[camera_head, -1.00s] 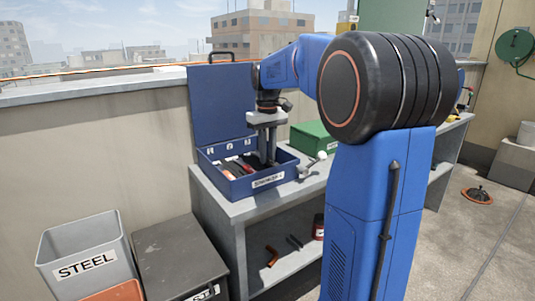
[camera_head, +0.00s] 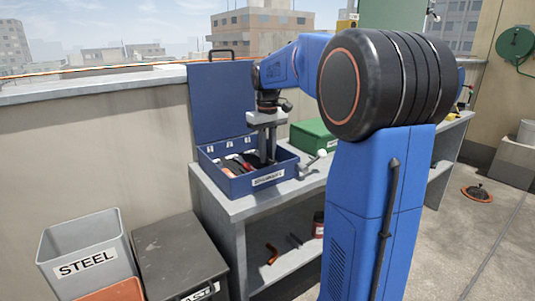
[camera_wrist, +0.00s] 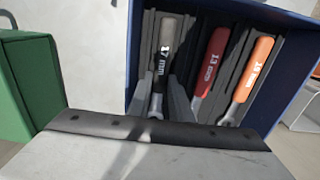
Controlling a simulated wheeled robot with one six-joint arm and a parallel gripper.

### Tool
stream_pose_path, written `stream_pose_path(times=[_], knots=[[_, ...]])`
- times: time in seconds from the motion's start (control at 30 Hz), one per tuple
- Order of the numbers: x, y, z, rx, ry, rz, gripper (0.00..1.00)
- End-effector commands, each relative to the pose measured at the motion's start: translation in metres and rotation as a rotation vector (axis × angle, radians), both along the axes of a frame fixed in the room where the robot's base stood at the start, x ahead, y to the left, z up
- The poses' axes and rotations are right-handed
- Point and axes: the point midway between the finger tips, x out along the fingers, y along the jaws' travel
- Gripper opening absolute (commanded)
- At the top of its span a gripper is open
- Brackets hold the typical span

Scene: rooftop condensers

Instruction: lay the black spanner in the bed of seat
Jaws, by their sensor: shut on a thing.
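The black spanner (camera_wrist: 163,62), marked 17 mm, shows in the wrist view in line with the leftmost bed (camera_wrist: 146,45) of the blue toolbox. My gripper (camera_wrist: 165,108) is shut on it, with one finger on each side. I cannot tell whether the spanner touches the bed floor. The open blue toolbox (camera_head: 245,187) stands on the bench in the head view, and my gripper (camera_head: 267,160) reaches down into its right part. A red spanner (camera_wrist: 209,62) and an orange spanner (camera_wrist: 251,69) lie in the beds to the right.
A green case (camera_head: 314,138) stands on the grey bench (camera_head: 240,208) right of the toolbox, and it also shows in the wrist view (camera_wrist: 32,75). The toolbox's raised lid (camera_head: 221,103) stands behind. A STEEL bin (camera_head: 85,250) and dark box (camera_head: 178,255) stand at lower left.

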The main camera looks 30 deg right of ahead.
Motion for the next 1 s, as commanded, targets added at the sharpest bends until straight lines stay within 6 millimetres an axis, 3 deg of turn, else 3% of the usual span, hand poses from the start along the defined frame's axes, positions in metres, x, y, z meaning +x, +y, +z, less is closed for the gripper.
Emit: stream_pose_path(times=[0.03,0.07,0.13,0.17,0.57,0.77,1.0], knots=[[0.000,0.000,-0.002,0.001,0.004,0.000,0.00],[0.000,0.000,-0.002,0.001,0.004,0.000,0.21],[-0.001,0.000,-0.002,0.002,0.005,0.000,0.37],[-0.001,0.000,-0.002,0.002,0.005,0.000,0.40],[0.000,0.000,0.002,0.002,0.005,0.000,0.40],[0.000,0.000,0.031,0.000,0.001,0.000,0.40],[0.000,0.000,0.080,0.000,-0.001,0.000,0.40]])
